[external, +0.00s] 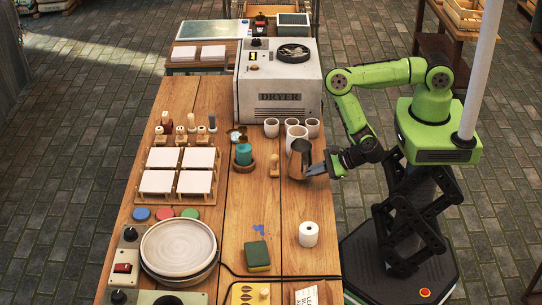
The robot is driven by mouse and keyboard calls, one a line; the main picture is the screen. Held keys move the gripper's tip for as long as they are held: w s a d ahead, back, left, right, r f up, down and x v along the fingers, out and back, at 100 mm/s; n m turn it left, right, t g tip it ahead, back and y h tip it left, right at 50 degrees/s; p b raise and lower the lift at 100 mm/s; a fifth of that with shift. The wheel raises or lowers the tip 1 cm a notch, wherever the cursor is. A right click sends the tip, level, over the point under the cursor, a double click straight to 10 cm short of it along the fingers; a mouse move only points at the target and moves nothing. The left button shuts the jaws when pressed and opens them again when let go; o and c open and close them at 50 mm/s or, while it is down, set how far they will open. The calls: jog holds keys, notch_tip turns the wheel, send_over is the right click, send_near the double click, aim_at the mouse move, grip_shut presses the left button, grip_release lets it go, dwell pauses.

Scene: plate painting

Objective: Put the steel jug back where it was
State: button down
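The steel jug (298,161) is near the right edge of the wooden table, just in front of the white cups. My gripper (313,170) reaches in from the right, with its fingertips at the jug's lower right side. The jug hides part of the fingertips, so I cannot tell whether they are closed on it or only beside it. The jug looks roughly upright. I cannot tell whether its base touches the table.
Several white cups (271,128) stand behind the jug, before the dryer (279,85). A small wooden stamp (274,166) and a teal jar (243,154) stand to its left. A white roll (308,234) stands nearer the front. Bare tabletop (285,207) lies between the jug and roll.

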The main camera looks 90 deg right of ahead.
jog(key=w+d+r+n+y+p, duration=0.1)
jog(key=w+d+r+p, duration=0.15)
jog(key=d+r, duration=0.5)
jog(key=w+d+r+n+y+p, duration=0.1)
jog(key=d+r+p, duration=0.25)
jog(key=r, duration=0.65)
jog(key=w+a+f+n+g+y+b, duration=0.1)
jog(key=a+f+n+g+y+b, duration=0.95)
jog(key=b, duration=1.05)
jog(key=a+f+n+b, duration=0.1)
jog(key=f, duration=0.2)
jog(key=a+f+n+t+b, duration=0.1)
jog(key=f, duration=0.2)
jog(key=a+f+n+t+b, duration=0.1)
jog(key=a+f, duration=0.1)
jog(key=f, duration=0.1)
jog(key=shift+w+f+n+y, duration=0.1)
jog(key=shift+f+n+y, duration=0.15)
jog(key=shift+f+n, duration=0.1)
